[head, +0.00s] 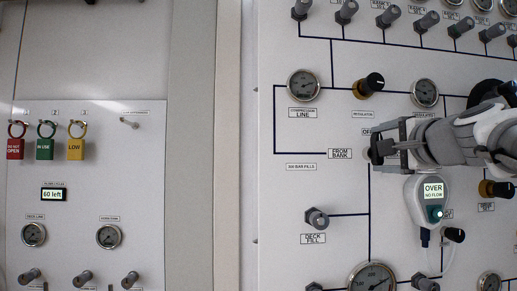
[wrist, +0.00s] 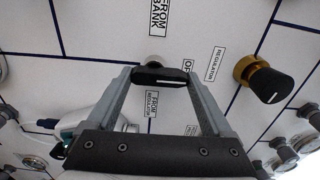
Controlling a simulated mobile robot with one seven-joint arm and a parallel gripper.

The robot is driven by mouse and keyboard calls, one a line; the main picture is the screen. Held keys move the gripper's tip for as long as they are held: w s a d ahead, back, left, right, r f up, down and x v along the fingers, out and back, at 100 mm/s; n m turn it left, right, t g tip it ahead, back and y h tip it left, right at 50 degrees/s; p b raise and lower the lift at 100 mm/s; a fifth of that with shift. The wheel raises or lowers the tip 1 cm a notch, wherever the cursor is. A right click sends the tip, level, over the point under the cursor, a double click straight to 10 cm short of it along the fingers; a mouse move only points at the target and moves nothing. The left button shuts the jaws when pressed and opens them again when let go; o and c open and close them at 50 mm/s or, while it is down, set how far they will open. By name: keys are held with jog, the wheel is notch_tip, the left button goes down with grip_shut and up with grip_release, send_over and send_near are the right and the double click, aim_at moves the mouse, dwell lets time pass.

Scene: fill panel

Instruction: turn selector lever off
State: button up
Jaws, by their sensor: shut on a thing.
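The selector lever is a black bar with a white line (wrist: 160,77) on a pale round base, in the middle of the wrist view. My gripper (wrist: 160,80) is shut on it, one finger at each end of the bar. The white line runs toward the right finger, on the side of the partly hidden OFF label (wrist: 187,65). The FROM BANK label (wrist: 158,18) and FROM REGULATOR label (wrist: 151,104) lie on opposite sides of the lever. In the head view my gripper (head: 376,148) is at the panel below the OFF label, and hides most of the lever.
A yellow-based black regulator knob (head: 370,86) sits above my gripper. A grey hand-held meter reading OVER, NO FLOW (head: 430,200) hangs just below my wrist. Gauges and valve knobs surround the spot. The panel left of FROM BANK (head: 340,153) is mostly clear.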

dwell(0.4)
jog(key=o, duration=1.1)
jog(key=shift+o, duration=0.2)
jog(key=s, duration=1.7)
jog(key=shift+s+d, duration=0.2)
jog(key=shift+d, duration=0.15)
